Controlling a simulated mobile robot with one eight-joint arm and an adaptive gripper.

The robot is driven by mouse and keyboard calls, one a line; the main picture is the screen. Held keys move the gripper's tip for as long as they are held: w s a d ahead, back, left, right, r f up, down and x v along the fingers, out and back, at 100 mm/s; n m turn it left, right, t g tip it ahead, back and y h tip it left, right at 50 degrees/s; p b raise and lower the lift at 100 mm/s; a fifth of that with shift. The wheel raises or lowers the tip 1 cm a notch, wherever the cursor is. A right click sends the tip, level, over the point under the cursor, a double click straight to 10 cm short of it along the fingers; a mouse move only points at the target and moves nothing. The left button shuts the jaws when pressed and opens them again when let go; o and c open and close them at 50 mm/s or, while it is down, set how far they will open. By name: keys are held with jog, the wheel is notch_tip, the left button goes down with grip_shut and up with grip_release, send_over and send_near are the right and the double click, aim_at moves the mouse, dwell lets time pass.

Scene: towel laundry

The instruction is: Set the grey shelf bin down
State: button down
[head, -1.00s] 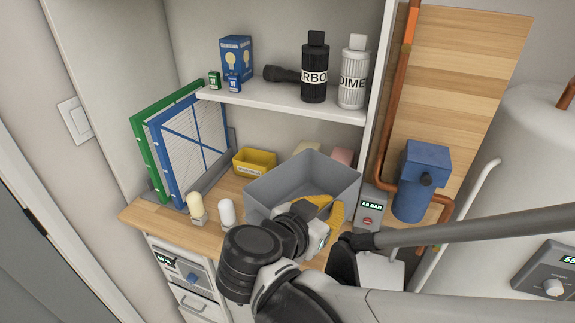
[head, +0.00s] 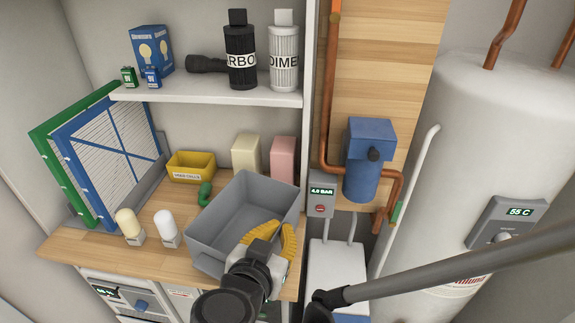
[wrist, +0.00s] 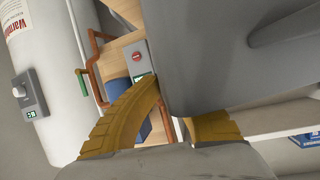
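The grey shelf bin (head: 215,238) is an open, empty-looking box at the front right of the wooden counter (head: 75,243) in the head view. My gripper (head: 272,240) is at its front right side, with yellow fingers at the bin's wall. In the wrist view, the bin (wrist: 215,55) fills the upper right. One yellow finger of my gripper (wrist: 172,118) curves up to its edge, and the other is partly hidden behind it. The gripper looks shut on the bin's wall. I cannot tell whether the bin's underside touches the counter.
Behind the bin stand a cream box (head: 245,153), a pink box (head: 283,160) and a green object (head: 204,194). A yellow bin (head: 190,168) and two bulbs (head: 129,223) (head: 166,224) are to its left. A pressure display box (head: 321,193) is close on the right.

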jog(key=shift+f, duration=0.85)
jog(key=shift+f+b, duration=0.1)
jog(key=shift+b, duration=0.2)
jog(key=c, duration=1.6)
grip_release()
jog(key=shift+s+a+r+p, duration=0.15)
jog(key=shift+s+r+p, duration=0.15)
jog(key=shift+p+v, duration=1.75)
jog(key=shift+v, duration=3.9)
